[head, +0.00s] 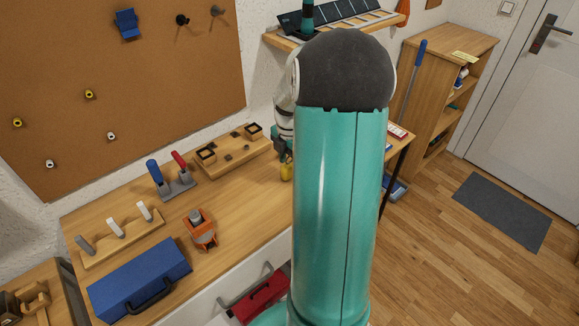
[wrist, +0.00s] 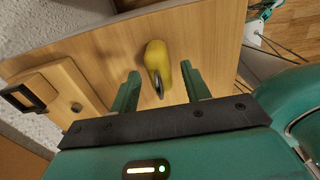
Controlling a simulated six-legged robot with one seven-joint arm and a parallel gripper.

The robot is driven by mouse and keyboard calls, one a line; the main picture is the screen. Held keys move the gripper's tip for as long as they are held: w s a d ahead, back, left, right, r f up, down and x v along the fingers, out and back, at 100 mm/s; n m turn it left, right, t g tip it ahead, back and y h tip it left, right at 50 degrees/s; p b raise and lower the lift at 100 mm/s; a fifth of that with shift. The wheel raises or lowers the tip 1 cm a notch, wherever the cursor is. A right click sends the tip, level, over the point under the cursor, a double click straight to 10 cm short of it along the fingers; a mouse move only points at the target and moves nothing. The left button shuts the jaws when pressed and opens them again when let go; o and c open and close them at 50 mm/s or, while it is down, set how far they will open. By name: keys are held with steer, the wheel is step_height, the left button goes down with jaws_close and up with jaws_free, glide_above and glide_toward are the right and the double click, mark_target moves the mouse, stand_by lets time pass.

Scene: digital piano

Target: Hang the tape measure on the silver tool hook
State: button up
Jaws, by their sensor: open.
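A yellow object, apparently the tape measure (wrist: 157,60), lies on the wooden bench top in the wrist view, with a dark metal loop at its near end. In the head view only a small yellow part (head: 286,172) shows, beside my arm. My gripper (wrist: 161,76) is open, with its two green fingers on either side of the near end of the yellow object in the picture. Contact cannot be told. A grey hook (head: 217,11), likely the silver tool hook, is at the top right of the cork board, beside a black hook (head: 182,20).
The bench (head: 245,205) bears a wooden block with square holders (head: 235,153), a screwdriver stand (head: 175,183), an orange tool (head: 200,230) and a blue toolbox (head: 140,280). A shelf (head: 285,40) juts from the wall right of the board.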

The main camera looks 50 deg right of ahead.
mark_target(290, 163)
steer(key=r, duration=0.7)
steer(key=a+r, duration=0.1)
steer(key=r, duration=0.3)
steer(key=s+a+r+m+t+h, duration=0.1)
steer(key=a+r+m, duration=0.3)
steer(key=a, duration=0.6)
steer(key=s+a+r+m+t, duration=0.15)
steer(key=a+r+m, duration=0.25)
steer(key=a, duration=0.6)
steer(key=s+a+m+t, duration=0.1)
steer(key=s+a+m, duration=0.3)
steer(key=a, duration=0.2)
steer(key=s+a+m+t+y, duration=0.1)
steer(key=s+a+m+t, duration=0.1)
steer(key=s+a+m, duration=0.2)
steer(key=shift+s+a+m, duration=0.2)
steer(key=shift+a+m, duration=0.2)
steer(key=shift+a, duration=0.85)
steer(key=shift+d+f, duration=0.1)
steer(key=shift+d, duration=0.05)
